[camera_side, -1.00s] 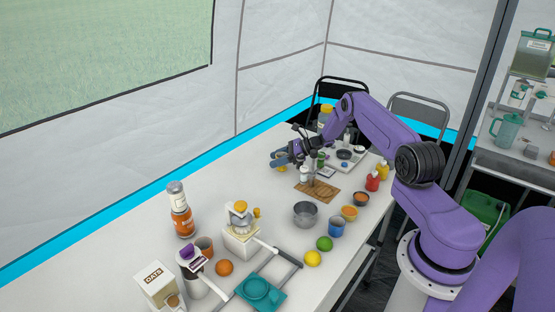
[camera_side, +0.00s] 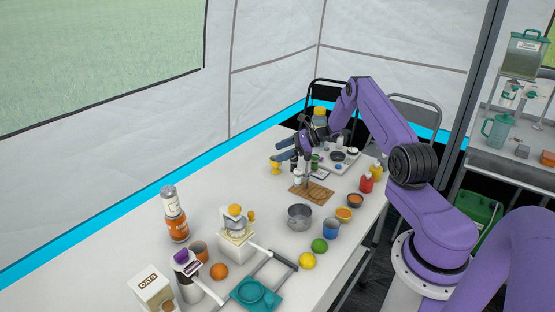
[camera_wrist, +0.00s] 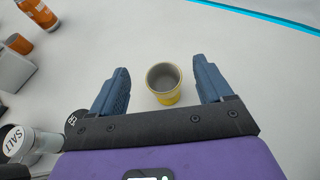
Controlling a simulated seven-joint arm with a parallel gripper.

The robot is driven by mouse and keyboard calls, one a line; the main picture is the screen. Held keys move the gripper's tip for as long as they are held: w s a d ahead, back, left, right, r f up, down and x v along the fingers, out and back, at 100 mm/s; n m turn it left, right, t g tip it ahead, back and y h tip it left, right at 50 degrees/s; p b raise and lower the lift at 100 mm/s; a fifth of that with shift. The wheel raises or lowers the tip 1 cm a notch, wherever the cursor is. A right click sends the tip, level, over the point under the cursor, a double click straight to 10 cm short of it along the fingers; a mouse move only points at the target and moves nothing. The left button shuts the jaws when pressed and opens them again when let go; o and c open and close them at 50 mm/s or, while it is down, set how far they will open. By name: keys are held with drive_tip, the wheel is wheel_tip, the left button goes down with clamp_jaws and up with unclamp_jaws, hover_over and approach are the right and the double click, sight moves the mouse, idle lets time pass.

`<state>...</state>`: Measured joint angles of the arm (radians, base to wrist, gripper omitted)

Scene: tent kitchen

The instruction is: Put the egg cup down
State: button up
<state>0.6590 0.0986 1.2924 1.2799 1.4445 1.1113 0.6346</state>
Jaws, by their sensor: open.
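The yellow egg cup (camera_side: 276,168) stands upright on the white table, at the far left of the cutting board. In the wrist view the egg cup (camera_wrist: 165,97) is empty, with a grey inside. My gripper (camera_wrist: 160,65) is open, with one blue finger on each side of the cup and a visible gap on both sides. In the side view my gripper (camera_side: 283,157) is just above and beside the cup, its fingers pointing left.
A wooden board (camera_side: 318,192) lies close by, with a salt shaker (camera_wrist: 14,140) near my gripper. A metal bowl (camera_side: 299,216) and a juicer (camera_side: 236,235) stand nearer the front. The table left of the egg cup is clear.

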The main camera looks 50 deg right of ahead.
drive_tip(key=a+r+n+g+y, duration=0.1)
drive_tip(key=a+r+n+g, duration=0.3)
drive_tip(key=a, duration=0.4)
drive_tip(key=a+r+n+g+y, duration=0.1)
drive_tip(key=a+r+n, duration=0.2)
drive_tip(key=a+r, duration=0.4)
drive_tip(key=s+a+r+n+g+h, duration=0.1)
drive_tip(key=s+a+r+n+g, duration=0.15)
drive_tip(key=s+a+n, duration=0.4)
drive_tip(key=s+a+r+n+g+h, duration=0.1)
drive_tip(key=s+a+n+g, duration=0.25)
drive_tip(key=a, duration=0.65)
drive_tip(key=s+a+r+n+g+h, duration=0.1)
drive_tip(key=s+a+r+n+h, duration=0.1)
drive_tip(key=s+a+n, duration=0.5)
drive_tip(key=s+r+n+g+h, duration=0.15)
drive_tip(key=s+n, duration=0.25)
drive_tip(key=s, duration=0.7)
drive_tip(key=s+d+n+t+h, duration=0.1)
drive_tip(key=s+d+n+h, duration=0.1)
drive_tip(key=s+n, duration=0.4)
drive_tip(key=s+d+r+n+t+h, duration=0.1)
drive_tip(key=s+d+n+t+h, duration=0.1)
drive_tip(key=s+n, duration=0.5)
drive_tip(key=shift+s+d+r, duration=0.2)
drive_tip(key=shift+d+r, duration=0.1)
drive_tip(key=shift+t, duration=0.25)
